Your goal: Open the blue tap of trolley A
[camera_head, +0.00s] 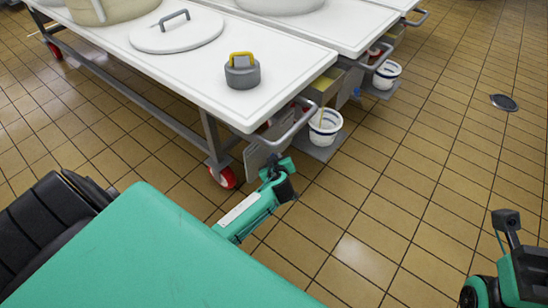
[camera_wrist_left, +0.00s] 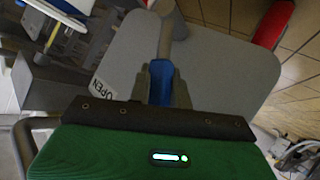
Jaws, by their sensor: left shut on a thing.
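In the left wrist view, the blue tap handle (camera_wrist_left: 161,80) is a narrow blue piece in front of a grey plate (camera_wrist_left: 205,60). The plate carries an "OPEN" label (camera_wrist_left: 103,87) left of the handle. My left gripper (camera_wrist_left: 162,76) is shut on the blue handle, a finger on each side. In the head view, my left gripper (camera_head: 277,164) is low beside the near corner of the nearest white-topped trolley (camera_head: 215,82), at the grey plate (camera_head: 256,157). The handle is hidden there. No trolley letter is readable. Part of my right arm shows at the right edge, its fingers out of view.
A grey weight with a yellow handle (camera_head: 242,74) and a lid (camera_head: 178,32) lie on the trolley top. A trolley handle bar (camera_head: 290,128) juts out above my left gripper. A white bucket (camera_head: 325,126) stands close by.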

